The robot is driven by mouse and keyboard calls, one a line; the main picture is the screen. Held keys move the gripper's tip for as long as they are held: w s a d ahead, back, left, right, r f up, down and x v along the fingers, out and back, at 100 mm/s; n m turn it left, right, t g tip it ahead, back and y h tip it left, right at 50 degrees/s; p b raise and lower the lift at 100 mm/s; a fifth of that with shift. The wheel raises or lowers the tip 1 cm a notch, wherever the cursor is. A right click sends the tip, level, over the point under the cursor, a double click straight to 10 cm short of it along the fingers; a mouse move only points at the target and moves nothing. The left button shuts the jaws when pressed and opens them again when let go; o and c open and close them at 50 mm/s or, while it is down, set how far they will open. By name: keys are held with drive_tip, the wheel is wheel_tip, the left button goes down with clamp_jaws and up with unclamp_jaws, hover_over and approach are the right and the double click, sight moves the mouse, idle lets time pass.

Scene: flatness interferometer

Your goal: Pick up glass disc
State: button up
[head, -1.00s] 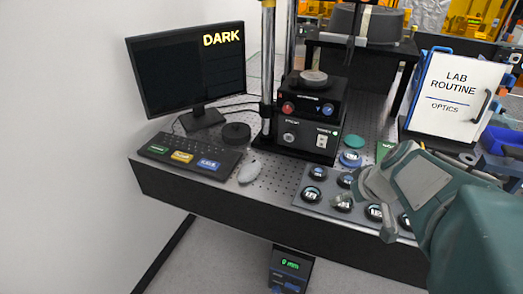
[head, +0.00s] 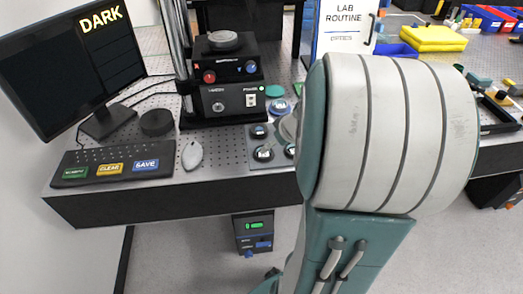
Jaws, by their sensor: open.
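No single piece stands out clearly as the glass disc. Several small round pieces in dark rings sit on a grey tray (head: 258,163) at the bench's front, among them a front-left round piece (head: 264,154) and one behind it (head: 260,131). A blue-rimmed round piece (head: 280,106) and a flat teal disc (head: 275,91) lie behind the tray. A grey round piece (head: 222,41) rests on top of the black instrument (head: 222,90). My arm covers the tray's right part. My gripper's fingers are hidden behind it.
A monitor (head: 75,65) reading DARK, a keyboard (head: 118,163), a grey mouse (head: 192,155) and a black puck (head: 157,122) stand at left. A LAB ROUTINE sign (head: 345,25) stands behind my arm. A small box with a green display (head: 254,232) is below the bench edge.

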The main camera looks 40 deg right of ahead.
drive_tip(key=shift+w+a+f, duration=0.15)
drive_tip(key=shift+w+f, duration=0.15)
drive_tip(key=shift+f, duration=0.15)
drive_tip(key=shift+w+a+f, duration=0.1)
drive_tip(key=shift+w+a, duration=0.05)
drive_tip(key=shift+a, duration=0.1)
drive_tip(key=x, duration=0.5)
drive_tip(key=shift+d, duration=0.1)
drive_tip(key=shift+d+f, duration=0.15)
drive_tip(key=shift+d, duration=0.1)
drive_tip(key=shift+a, duration=0.35)
drive_tip(key=c, duration=1)
